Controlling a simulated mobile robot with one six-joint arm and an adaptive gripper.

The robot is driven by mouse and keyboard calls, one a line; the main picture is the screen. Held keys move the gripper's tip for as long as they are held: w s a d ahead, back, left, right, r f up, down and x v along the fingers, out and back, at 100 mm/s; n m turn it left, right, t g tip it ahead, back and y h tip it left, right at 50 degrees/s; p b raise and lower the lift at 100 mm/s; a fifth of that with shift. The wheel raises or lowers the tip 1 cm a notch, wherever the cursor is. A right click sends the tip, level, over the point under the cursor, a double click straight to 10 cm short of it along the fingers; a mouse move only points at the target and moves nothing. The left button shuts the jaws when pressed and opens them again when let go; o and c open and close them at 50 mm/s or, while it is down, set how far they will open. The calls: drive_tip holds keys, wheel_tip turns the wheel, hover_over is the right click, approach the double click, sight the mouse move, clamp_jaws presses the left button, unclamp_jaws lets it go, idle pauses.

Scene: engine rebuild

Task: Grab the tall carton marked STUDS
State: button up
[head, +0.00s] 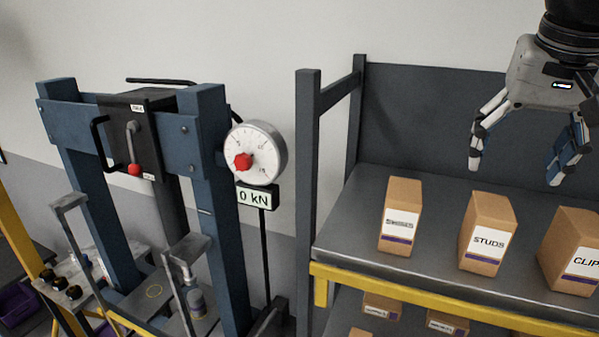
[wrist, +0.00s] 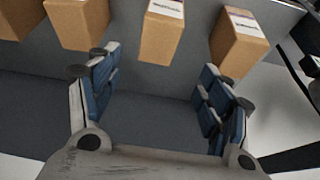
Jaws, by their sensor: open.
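The STUDS carton (head: 480,258) is a brown upright box with a white label and a purple stripe. It stands on the upper shelf between two similar cartons in the head view. My gripper (head: 514,171) is open and empty, above and behind the carton row, its fingers pointing down. In the wrist view my gripper (wrist: 160,80) has its two blue-padded fingers spread apart. Beyond them, about centred, is a carton (wrist: 161,40) that by its order matches the STUDS one; its label is too small to read. No carton is between the fingers.
A carton (head: 400,246) with an unreadable label stands left of STUDS, and one reading CLIP (head: 556,274) to its right. The shelf (head: 340,240) has an upright post (head: 306,160) at its left end and a dark back panel. A blue press (head: 208,150) stands farther left.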

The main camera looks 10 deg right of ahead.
sight(494, 205)
drive_tip(key=x, duration=0.7)
drive_tip(key=b+x, duration=0.1)
drive_tip(key=x, duration=0.2)
drive_tip(key=shift+s+d+f, duration=0.1)
drive_tip(key=shift+s+f, duration=0.1)
drive_tip(key=shift+f, duration=0.3)
drive_tip(key=shift+d+f, duration=0.1)
drive_tip(key=shift+f, duration=0.4)
drive_tip(key=x, duration=0.4)
drive_tip(key=shift+w+f, duration=0.1)
drive_tip(key=shift+f, duration=0.15)
drive_tip(key=shift+r, duration=0.1)
drive_tip(key=c, duration=1.3)
